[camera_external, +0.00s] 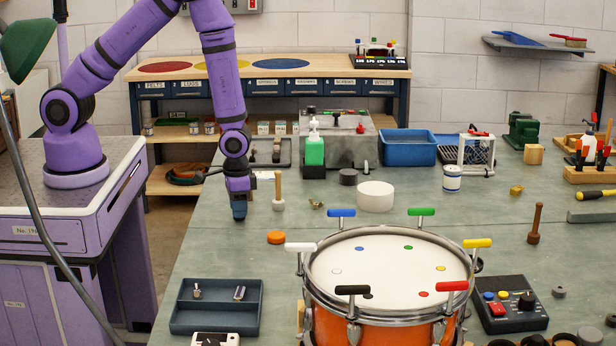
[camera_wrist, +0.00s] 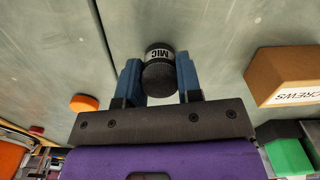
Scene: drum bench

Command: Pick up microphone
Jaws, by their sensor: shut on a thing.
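The microphone (camera_wrist: 160,76) is dark with a white band reading MIC. In the wrist view it sits between the two blue fingers of my gripper (camera_wrist: 158,70), which are shut on it. In the external view my gripper (camera_external: 239,207) points down over the left part of the green bench, left of a wooden mallet (camera_external: 278,190). The microphone is hidden there by the fingers. I cannot tell whether it touches the bench top.
An orange puck (camera_external: 276,237) lies in front of my gripper, and the drum (camera_external: 390,270) stands to the front right. A dark tray (camera_external: 215,305) is at the front left. A green bottle (camera_external: 314,150) stands behind. Bare bench lies between gripper and tray.

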